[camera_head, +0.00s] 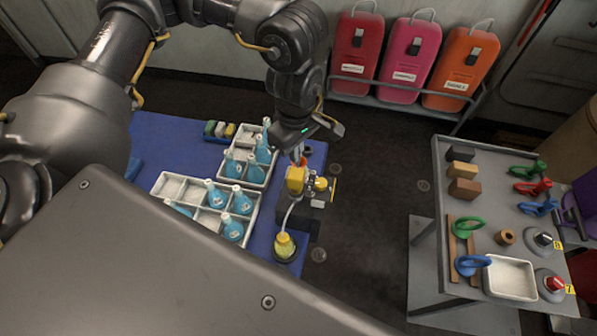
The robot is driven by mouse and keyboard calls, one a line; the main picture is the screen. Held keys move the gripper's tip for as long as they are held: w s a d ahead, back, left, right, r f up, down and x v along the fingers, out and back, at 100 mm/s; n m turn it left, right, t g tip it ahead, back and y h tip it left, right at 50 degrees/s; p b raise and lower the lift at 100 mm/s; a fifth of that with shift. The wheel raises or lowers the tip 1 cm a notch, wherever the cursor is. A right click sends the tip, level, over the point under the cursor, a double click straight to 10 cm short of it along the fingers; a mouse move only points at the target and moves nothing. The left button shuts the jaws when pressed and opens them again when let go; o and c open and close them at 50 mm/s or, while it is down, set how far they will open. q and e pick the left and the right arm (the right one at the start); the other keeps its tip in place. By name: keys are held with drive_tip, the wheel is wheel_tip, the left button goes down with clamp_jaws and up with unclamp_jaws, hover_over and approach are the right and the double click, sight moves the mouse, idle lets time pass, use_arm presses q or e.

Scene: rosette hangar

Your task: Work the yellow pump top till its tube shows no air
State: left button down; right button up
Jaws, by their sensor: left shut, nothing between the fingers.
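The yellow pump top (295,180) stands at the right edge of the blue table, on a dark fixture. A pale tube (289,213) curves from it down to a yellow container (285,245). I cannot tell whether the tube holds air. My left gripper (299,158) points down, shut and empty, just above the pump top. I cannot tell whether its fingertips touch the pump. My right gripper is not in view.
Two white divided trays (158,185) with several blue bottles lie left of the pump. A grey table (421,241) with blocks, coloured clamps and a white tray stands at right. Red, pink and orange cases (403,60) stand at the back.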

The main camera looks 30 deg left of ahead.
use_arm(q)
drive_tip(key=shift+r+p, duration=0.6)
drive_tip(key=shift+r, duration=0.65)
